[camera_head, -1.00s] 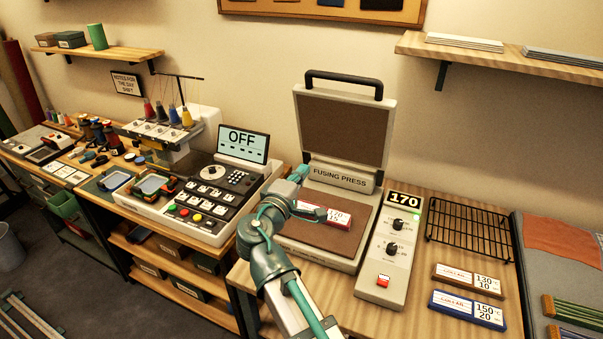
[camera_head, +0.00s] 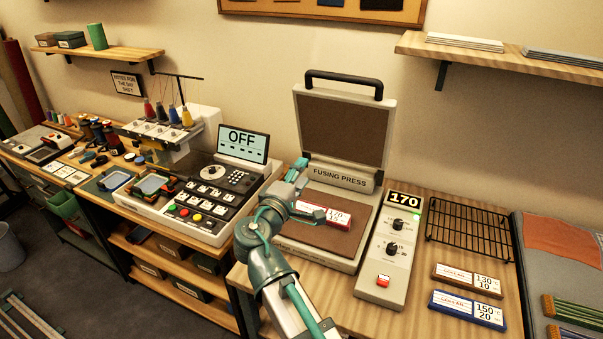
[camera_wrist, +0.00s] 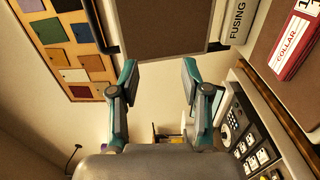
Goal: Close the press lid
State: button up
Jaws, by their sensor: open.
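The fusing press lid (camera_head: 342,128) stands raised, tilted back, with a brown inner face and a black handle (camera_head: 344,84) along its top edge. It also shows in the wrist view (camera_wrist: 160,28), ahead of the fingertips. The press bed (camera_head: 325,236) is brown, and a red and white collar card (camera_head: 324,215) lies on it. My gripper (camera_head: 298,172) is at the left side of the press, near the hinge end of the lid. In the wrist view my gripper (camera_wrist: 160,75) has its fingers wide apart with nothing between them.
The control box (camera_head: 390,250) reading 170 stands right of the press. A black wire rack (camera_head: 470,232) and two cards, brown (camera_head: 468,280) and blue (camera_head: 467,309), lie farther right. The embroidery machine (camera_head: 215,195), its screen reading OFF, is close on the left. A shelf (camera_head: 520,65) hangs above right.

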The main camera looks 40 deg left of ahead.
jog(key=v, duration=1.1)
jog(key=shift+s+d, duration=0.1)
jog(key=shift+s, duration=0.05)
